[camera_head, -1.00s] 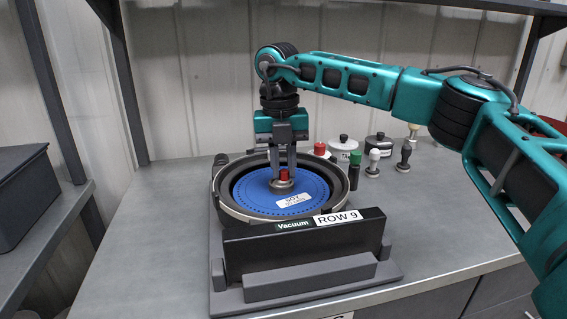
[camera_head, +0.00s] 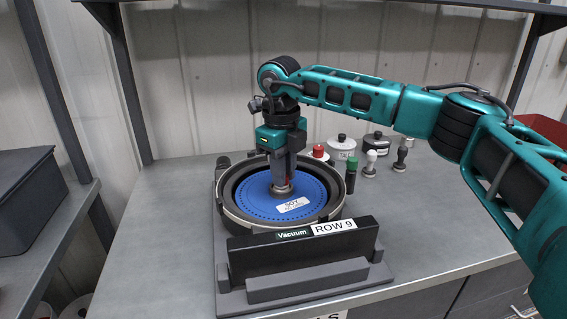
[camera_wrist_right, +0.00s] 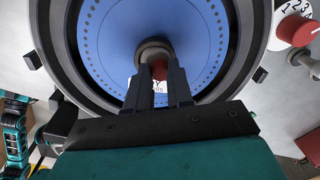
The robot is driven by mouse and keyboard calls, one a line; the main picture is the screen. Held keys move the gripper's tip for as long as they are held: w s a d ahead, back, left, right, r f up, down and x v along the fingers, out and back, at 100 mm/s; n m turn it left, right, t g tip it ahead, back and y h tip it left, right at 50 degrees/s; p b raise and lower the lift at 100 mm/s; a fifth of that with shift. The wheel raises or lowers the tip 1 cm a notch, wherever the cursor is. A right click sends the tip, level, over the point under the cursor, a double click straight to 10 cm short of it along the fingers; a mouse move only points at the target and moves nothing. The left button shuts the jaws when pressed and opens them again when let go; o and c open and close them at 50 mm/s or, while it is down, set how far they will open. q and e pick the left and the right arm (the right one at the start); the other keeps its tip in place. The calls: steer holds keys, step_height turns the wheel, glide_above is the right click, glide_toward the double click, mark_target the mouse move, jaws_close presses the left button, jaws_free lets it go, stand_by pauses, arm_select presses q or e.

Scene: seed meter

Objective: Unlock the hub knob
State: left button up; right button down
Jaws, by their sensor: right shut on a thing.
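The seed meter stands on the bench, with a round dark housing (camera_head: 232,212) open at the top and a blue seed disc (camera_head: 255,203) inside. The red hub knob (camera_wrist_right: 159,70) sits at the disc's centre on a grey hub. My right gripper (camera_head: 282,184) points straight down over the hub and is shut on the knob. The right wrist view shows its two fingers (camera_wrist_right: 160,84) against the knob. The fingers hide most of the knob in the head view. My left gripper is in neither view.
A black vacuum block labelled ROW 9 (camera_head: 305,241) stands in front of the housing. A green-capped bottle (camera_head: 351,172), a red-knobbed white disc (camera_head: 317,153), lidded pots (camera_head: 341,147) and small tools (camera_head: 370,163) stand right and behind. A grey bin (camera_head: 25,195) is at left. The bench's left side is clear.

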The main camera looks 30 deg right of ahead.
steer(key=n+p, duration=0.1)
steer(key=n, duration=0.3)
steer(key=shift+r+n, duration=0.1)
steer(key=shift+n, duration=0.2)
steer(key=n+p, duration=0.1)
steer(key=n, duration=0.2)
steer(key=shift+n, duration=0.4)
steer(key=c, duration=1)
jaws_free()
step_height(320, 180, up, 13)
steer(key=shift+s+a, duration=0.15)
steer(key=shift+s, duration=0.2)
